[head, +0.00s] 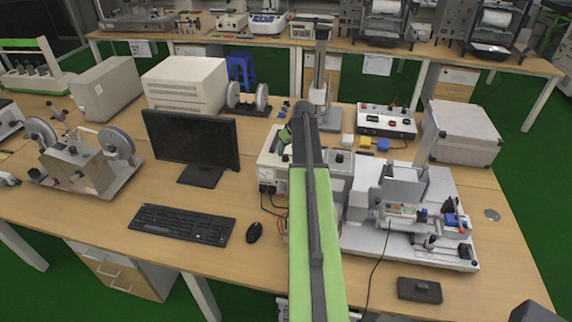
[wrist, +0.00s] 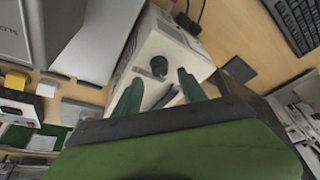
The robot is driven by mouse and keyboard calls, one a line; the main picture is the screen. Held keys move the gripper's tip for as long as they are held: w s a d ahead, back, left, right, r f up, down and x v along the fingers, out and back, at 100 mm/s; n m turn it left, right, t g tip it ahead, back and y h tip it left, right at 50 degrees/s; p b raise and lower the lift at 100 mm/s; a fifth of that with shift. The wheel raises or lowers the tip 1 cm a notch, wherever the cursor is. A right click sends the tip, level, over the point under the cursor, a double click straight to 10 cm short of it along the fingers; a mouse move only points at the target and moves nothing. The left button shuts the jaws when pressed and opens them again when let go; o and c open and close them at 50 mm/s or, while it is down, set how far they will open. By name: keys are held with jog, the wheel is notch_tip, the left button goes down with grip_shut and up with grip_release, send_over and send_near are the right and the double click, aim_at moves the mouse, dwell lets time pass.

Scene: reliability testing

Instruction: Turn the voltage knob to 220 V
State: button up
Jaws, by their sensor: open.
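The voltage knob (wrist: 159,66) is a small dark knob on the light face of a boxy instrument (wrist: 170,38) in the wrist view. Its markings and setting are too small to read. My gripper (wrist: 160,78) has two green fingers spread apart, with the knob lying between and just beyond their tips in the picture. I see no finger touching the knob, and the remaining distance is hard to judge. In the head view the instrument (head: 267,172) is partly hidden behind my arm, and the knob cannot be made out there.
A black monitor (head: 191,140), keyboard (head: 182,224) and mouse (head: 254,232) are left of the instrument on the wooden bench. A white machine (head: 408,215) and grey case (head: 462,132) stand to the right. Dark cables (head: 272,203) hang at the instrument's front.

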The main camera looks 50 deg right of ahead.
aim_at(285, 155)
jog(key=b+x, duration=0.2)
jog(key=x, duration=0.2)
jog(key=shift+r, duration=0.1)
jog(key=shift+c, duration=0.3)
